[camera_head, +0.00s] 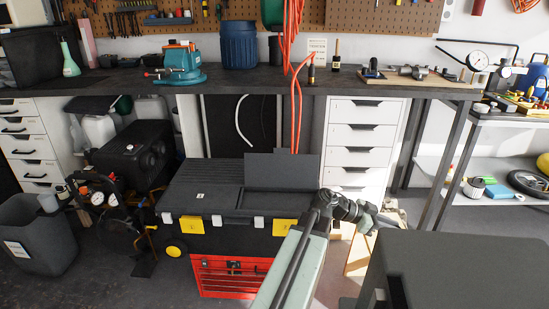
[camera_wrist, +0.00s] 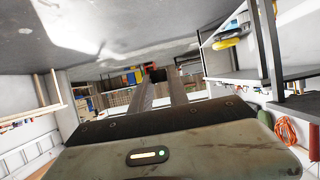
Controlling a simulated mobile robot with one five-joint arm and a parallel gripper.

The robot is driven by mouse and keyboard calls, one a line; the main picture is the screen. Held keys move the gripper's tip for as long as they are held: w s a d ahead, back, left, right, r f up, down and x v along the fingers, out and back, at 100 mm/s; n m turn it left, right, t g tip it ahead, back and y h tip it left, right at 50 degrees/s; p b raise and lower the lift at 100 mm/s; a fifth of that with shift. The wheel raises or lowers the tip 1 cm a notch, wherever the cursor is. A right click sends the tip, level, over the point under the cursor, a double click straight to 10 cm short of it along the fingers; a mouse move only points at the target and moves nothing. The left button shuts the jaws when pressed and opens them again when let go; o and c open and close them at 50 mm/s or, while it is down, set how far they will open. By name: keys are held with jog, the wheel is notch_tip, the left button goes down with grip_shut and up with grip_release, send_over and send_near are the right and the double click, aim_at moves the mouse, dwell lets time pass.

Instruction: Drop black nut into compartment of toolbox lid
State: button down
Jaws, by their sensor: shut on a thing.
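In the head view, my wrist is to the right of the toolbox, apart from the lid, and the nut cannot be made out.
A red tool chest (camera_head: 228,275) is under the toolbox. A black compressor (camera_head: 135,155) and a grey bin (camera_head: 38,235) stand to the left. White drawers (camera_head: 362,145) and the workbench (camera_head: 290,82) are behind. Orange hose (camera_head: 295,105) hangs over the bench edge.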

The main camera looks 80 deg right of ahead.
jog(key=w+d+r+n+t+h+p, duration=0.1)
jog(key=w+d+r+n+h+p, duration=0.2)
jog(key=w, duration=1)
jog(key=w+d+r+h+p, duration=0.1)
jog(key=w+d+r+p, duration=0.35)
jog(key=w, duration=0.85)
jog(key=w+d+r+n+t+h+p, duration=0.15)
jog(key=w+d+r, duration=0.3)
jog(key=w, duration=0.95)
jog(key=shift+n+g, duration=0.25)
jog(key=shift+n, duration=0.1)
jog(key=f+b, duration=0.1)
jog(key=f, duration=0.1)
jog(key=f+b, duration=0.4)
jog(key=f, duration=0.1)
jog(key=shift+s+d, duration=0.3)
jog(key=shift+d, duration=0.05)
jog(key=shift+r, duration=0.1)
jog(key=c, duration=1.2)
grip_release()
jog(key=p+v, duration=0.3)
jog(key=v, duration=0.4)
jog(key=shift+w+a+r, duration=0.1)
jog(key=shift+w+a, duration=0.15)
jog(key=shift+a, duration=0.05)
